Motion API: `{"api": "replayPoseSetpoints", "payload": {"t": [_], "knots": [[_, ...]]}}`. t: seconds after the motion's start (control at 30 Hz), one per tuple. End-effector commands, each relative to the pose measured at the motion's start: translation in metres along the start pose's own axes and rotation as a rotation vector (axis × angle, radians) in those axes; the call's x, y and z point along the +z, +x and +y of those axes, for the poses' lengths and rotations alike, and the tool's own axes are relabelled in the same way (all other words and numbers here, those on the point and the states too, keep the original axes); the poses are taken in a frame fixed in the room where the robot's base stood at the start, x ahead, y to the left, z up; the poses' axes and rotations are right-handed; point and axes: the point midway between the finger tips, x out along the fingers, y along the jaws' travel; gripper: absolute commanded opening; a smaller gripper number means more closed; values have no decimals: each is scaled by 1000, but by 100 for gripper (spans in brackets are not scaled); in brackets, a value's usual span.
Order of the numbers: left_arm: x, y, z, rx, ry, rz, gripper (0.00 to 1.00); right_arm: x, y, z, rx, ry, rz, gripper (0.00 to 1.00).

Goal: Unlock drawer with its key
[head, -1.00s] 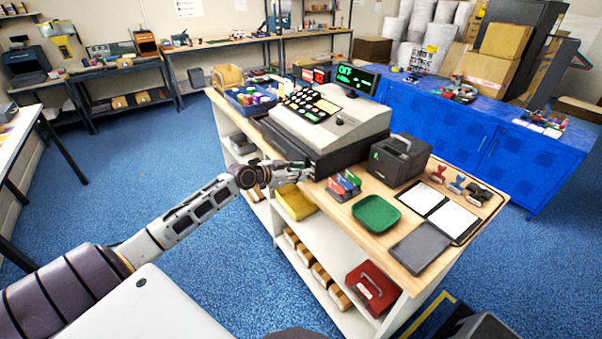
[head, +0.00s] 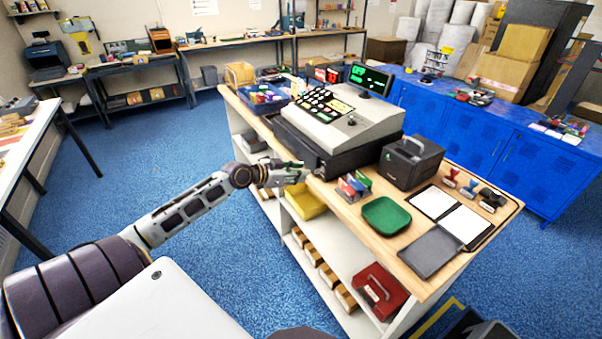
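The cash register (head: 345,118) stands on the wooden-topped counter. Its black drawer unit (head: 345,160) forms the base and looks shut. My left gripper (head: 299,172) is at the left front of this drawer unit, just off its near corner, above the counter's edge. The fingers are small and seen from the side, so I cannot tell whether they are open or shut. A small greenish bit shows at the fingers, too small to identify. I cannot make out a key or the keyhole. My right gripper is not in view.
A blue bin (head: 262,97) stands beyond the register. A red box (head: 380,291) sits on the lower shelf.

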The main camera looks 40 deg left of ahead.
Motion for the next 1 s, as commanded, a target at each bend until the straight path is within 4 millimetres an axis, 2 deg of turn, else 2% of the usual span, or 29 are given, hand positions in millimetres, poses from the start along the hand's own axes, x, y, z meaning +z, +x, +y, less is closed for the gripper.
{"api": "replayPoseSetpoints", "payload": {"t": [0.3,1.0], "knots": [[0,-8,0,1,0,-1,26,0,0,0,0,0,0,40],[0,-8,0,1,-9,-1,26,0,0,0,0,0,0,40]]}}
